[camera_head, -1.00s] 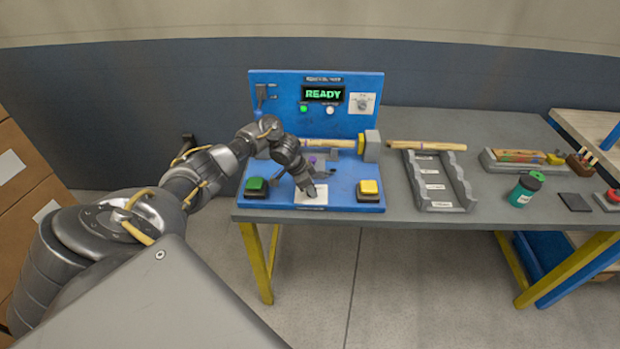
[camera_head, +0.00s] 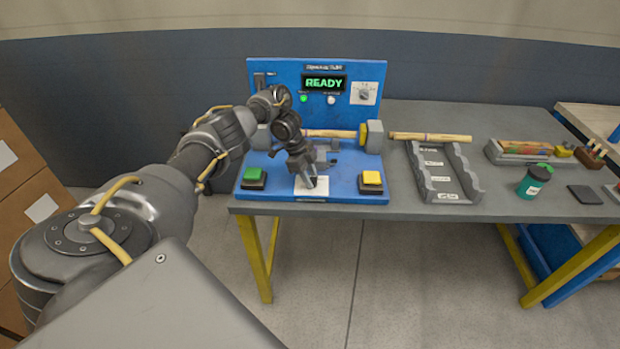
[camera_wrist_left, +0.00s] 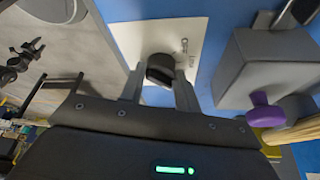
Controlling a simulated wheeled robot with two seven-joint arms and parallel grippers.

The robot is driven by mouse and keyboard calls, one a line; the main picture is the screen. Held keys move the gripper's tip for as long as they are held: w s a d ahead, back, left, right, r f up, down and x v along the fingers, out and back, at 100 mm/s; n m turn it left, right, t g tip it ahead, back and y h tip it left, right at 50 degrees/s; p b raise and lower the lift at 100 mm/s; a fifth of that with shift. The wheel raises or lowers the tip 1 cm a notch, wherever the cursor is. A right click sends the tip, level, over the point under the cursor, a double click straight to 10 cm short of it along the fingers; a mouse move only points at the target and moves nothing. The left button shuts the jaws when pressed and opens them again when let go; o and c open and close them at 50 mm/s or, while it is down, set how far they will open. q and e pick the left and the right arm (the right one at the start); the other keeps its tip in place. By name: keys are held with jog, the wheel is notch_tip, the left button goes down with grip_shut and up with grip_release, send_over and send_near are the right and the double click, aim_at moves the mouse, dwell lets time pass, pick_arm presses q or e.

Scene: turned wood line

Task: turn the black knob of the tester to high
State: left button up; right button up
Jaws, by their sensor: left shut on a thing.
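The blue tester (camera_head: 345,188) stands on the grey bench, its display (camera_head: 324,83) reading READY. A white plate (camera_head: 311,192) lies at the front middle of its base. In the left wrist view the black knob (camera_wrist_left: 160,69) stands on this white plate (camera_wrist_left: 197,40), between the two fingers of my left gripper (camera_wrist_left: 159,88). My left gripper (camera_head: 311,182) reaches down to the plate and is shut on the knob. The head view hides the knob behind the gripper, and its setting cannot be read. My right gripper is not in view.
A green button (camera_head: 253,175) and a yellow button (camera_head: 371,179) flank the plate. A turned wooden piece (camera_head: 335,134) lies across the tester behind my gripper.

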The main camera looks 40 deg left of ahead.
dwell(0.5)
pick_arm(q)
jog(key=o, duration=1)
jog(key=shift+a+r, duration=0.2)
jog(key=shift+r, duration=0.3)
jog(key=p+v, duration=0.2)
jog(key=v, duration=0.7)
jog(key=shift+a+r+p, duration=0.25)
jog(key=shift+r+p, duration=0.05)
jog(key=shift+r, duration=0.05)
